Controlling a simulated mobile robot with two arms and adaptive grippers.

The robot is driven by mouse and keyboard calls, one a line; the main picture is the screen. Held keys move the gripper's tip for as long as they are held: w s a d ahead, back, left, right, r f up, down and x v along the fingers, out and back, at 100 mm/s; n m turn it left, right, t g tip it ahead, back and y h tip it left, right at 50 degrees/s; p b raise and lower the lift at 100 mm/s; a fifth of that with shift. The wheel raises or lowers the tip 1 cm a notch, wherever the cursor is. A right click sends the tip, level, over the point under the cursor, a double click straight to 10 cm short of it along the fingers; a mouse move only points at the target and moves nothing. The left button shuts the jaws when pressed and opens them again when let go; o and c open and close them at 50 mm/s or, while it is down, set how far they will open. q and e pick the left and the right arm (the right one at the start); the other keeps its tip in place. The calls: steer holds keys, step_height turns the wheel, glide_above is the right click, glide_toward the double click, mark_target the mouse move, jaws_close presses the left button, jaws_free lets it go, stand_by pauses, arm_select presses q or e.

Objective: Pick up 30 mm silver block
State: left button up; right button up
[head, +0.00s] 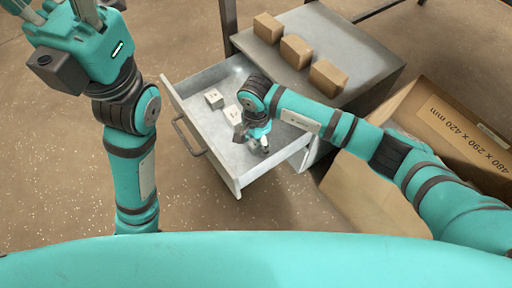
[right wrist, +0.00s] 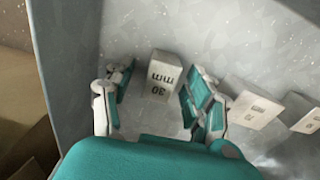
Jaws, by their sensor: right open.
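The silver block labelled "30 mm" (right wrist: 161,74) stands on the drawer floor in the right wrist view, its label upside down. My right gripper (right wrist: 156,88) is open, with one finger on each side of the block. A gap shows on the left; on the right the finger is close, and I cannot tell if it touches. In the head view my right gripper (head: 262,146) reaches down into the drawer, and I cannot make out this block there. My left gripper (head: 54,8) is raised at the top left, its fingers spread and partly cut off.
The open drawer (head: 188,112) holds two other silver blocks (head: 214,99) (head: 232,114), right of my gripper in the wrist view. Several brown blocks (head: 296,50) stand on the cabinet top (head: 370,55). A cardboard box (head: 452,112) is at the right.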

steer(key=shift+f, duration=0.45)
jaws_close()
steer(key=shift+r, duration=0.1)
